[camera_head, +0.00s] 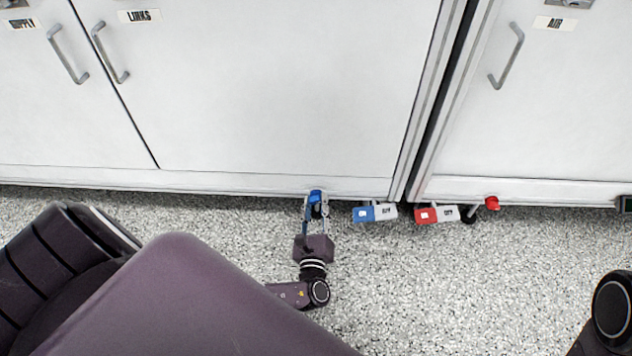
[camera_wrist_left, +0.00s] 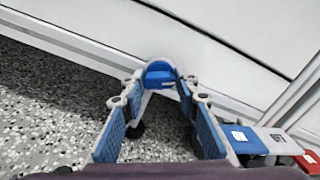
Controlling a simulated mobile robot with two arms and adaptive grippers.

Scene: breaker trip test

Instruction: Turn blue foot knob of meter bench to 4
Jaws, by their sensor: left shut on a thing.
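The blue foot knob (camera_head: 315,196) sits low at the bottom edge of the white bench cabinet (camera_head: 270,100). My left gripper (camera_head: 316,207) reaches it from the front, with its fingertips on either side of the knob, shut on it. The left wrist view shows the knob (camera_wrist_left: 159,74) at the far end between the two blue-padded fingers (camera_wrist_left: 158,92). Any number or scale on the knob is too small to read. My right gripper is out of view; only a dark part of my right arm shows at the lower right.
Just right of the knob, a blue-and-white tag (camera_head: 362,214) and a red-and-white tag (camera_head: 426,216) stick out at floor level. A red knob (camera_head: 492,202) sits farther right under the AIR cabinet (camera_head: 560,110). The speckled floor (camera_head: 450,290) in front is clear.

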